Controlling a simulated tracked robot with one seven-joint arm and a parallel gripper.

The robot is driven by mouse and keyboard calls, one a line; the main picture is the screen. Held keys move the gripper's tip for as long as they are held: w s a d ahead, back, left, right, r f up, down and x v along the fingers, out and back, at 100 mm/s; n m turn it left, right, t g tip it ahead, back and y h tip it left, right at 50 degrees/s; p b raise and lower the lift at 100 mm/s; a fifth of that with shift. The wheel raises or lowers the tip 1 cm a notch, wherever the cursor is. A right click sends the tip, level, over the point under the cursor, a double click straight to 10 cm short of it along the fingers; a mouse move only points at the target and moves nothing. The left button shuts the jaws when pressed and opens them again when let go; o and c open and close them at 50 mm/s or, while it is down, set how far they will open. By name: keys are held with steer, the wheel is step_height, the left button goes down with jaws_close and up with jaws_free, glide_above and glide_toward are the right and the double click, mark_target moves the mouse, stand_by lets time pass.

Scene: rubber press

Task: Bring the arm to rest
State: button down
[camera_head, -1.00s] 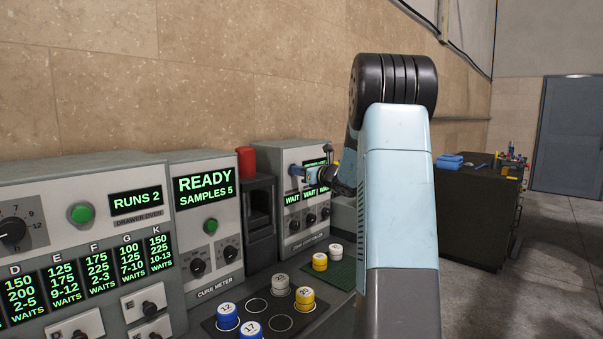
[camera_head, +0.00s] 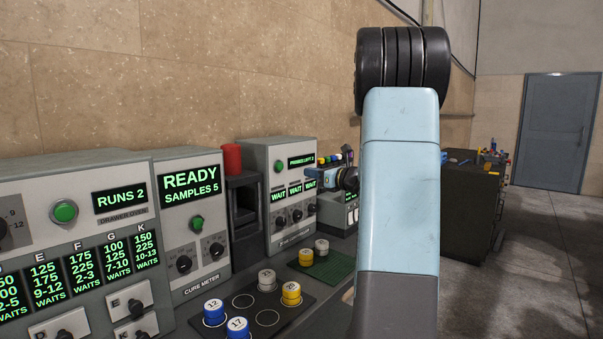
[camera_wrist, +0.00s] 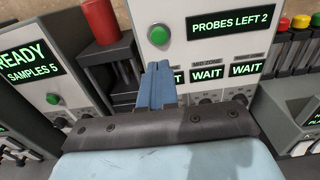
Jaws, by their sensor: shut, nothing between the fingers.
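My arm (camera_head: 400,180) rises in the right half of the head view and hides what lies behind it. My gripper (camera_head: 311,176) shows to the left of the arm, in front of the right side of the machine (camera_head: 255,150) with the "PROBES LEFT 2" screen. In the wrist view my gripper (camera_wrist: 157,82) has its blue fingers together and empty. They point toward that machine's front, below its green button (camera_wrist: 159,36) and over part of the WAIT screens. I cannot tell the exact gap between the fingertips and the panel; no contact shows.
The cure meter (camera_head: 183,215) and the drawer oven (camera_head: 75,240) stand to the left. Numbered pucks sit on a black mat (camera_head: 240,328); two more are on a green mat (camera_head: 342,268). A red cylinder (camera_head: 232,158) stands on a dark unit. A dark cabinet (camera_head: 470,210) is at right, with open floor beyond.

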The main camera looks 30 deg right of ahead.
steer(key=shift+s+d, duration=0.25)
steer(key=shift+s, duration=0.45)
steer(key=s+a+n+g+y, duration=0.1)
steer(key=s+a+n+g, duration=0.5)
steer(key=a, duration=0.6)
steer(key=s+a+n+g+y, duration=0.1)
steer(key=s+a+n+g, duration=0.2)
steer(key=s+a+n, duration=0.65)
steer(key=s+a+f+n+g+h, duration=0.2)
steer(key=s+a+f+n+g, duration=0.1)
steer(key=s+a+n, duration=0.45)
steer(key=s+d+f+n+h, duration=0.1)
steer(key=s+n+h, duration=0.5)
steer(key=s+n, duration=0.3)
steer(key=shift+s+f+t, duration=0.3)
steer(key=shift+s+f, duration=0.1)
steer(key=shift+s, duration=1.15)
steer(key=shift+d, duration=0.1)
